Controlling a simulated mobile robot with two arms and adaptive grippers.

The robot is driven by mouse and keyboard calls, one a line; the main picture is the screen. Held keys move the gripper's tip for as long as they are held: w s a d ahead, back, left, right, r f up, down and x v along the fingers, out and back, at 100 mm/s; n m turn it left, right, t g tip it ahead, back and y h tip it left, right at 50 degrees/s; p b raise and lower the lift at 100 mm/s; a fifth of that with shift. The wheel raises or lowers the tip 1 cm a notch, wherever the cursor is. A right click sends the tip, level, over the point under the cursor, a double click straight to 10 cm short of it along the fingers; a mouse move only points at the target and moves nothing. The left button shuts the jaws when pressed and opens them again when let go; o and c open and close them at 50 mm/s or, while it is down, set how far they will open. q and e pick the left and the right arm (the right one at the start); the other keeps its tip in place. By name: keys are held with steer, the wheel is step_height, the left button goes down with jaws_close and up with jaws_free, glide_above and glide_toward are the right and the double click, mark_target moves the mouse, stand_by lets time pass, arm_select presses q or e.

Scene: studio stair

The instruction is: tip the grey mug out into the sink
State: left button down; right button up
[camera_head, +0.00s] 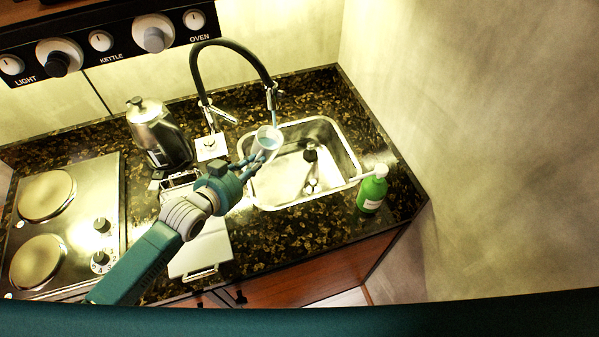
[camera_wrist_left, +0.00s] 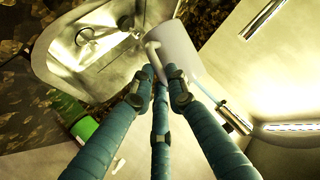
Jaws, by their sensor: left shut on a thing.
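The grey mug (camera_head: 264,148) is pale, with bluish content showing inside its rim, and looks roughly upright. My left gripper (camera_head: 247,168) is shut on it and holds it over the left back part of the sink (camera_head: 258,196). In the left wrist view, the mug (camera_wrist_left: 180,48) with its handle is beyond the fingertips of my left gripper (camera_wrist_left: 158,78). The steel sink basin also shows there (camera_wrist_left: 50,72). The exact finger contact is partly hidden. My right gripper is not in view.
A black tap hose (camera_head: 236,47) arches above the mug; a thin pale-blue streak (camera_head: 274,117) runs between its spout and the mug. A green soap bottle (camera_head: 371,193) stands right of the sink. A steel kettle (camera_head: 158,133) and hob (camera_head: 65,215) are at left.

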arm_select(q)
steer(key=shift+s+d+f+m+t+y+b, duration=0.2)
steer(key=shift+d+f+m+y, duration=0.2)
steer(key=shift+f, duration=0.45)
steer(key=shift+s+d+f+m+t+y+b, duration=0.15)
steer(key=shift+d+f+m+y, duration=0.25)
steer(key=shift+f, duration=0.5)
steer(key=shift+s+d+f+m+t+y+b, duration=0.25)
steer(key=shift+d+f, duration=0.3)
steer(key=shift+f, duration=0.3)
steer(key=shift+w+f, duration=0.1)
steer(key=shift+f, duration=0.1)
steer(key=b, duration=0.1)
steer(key=f+m+b, duration=0.1)
steer(key=shift+d+y+b, duration=0.25)
steer(key=shift+d+b, duration=0.05)
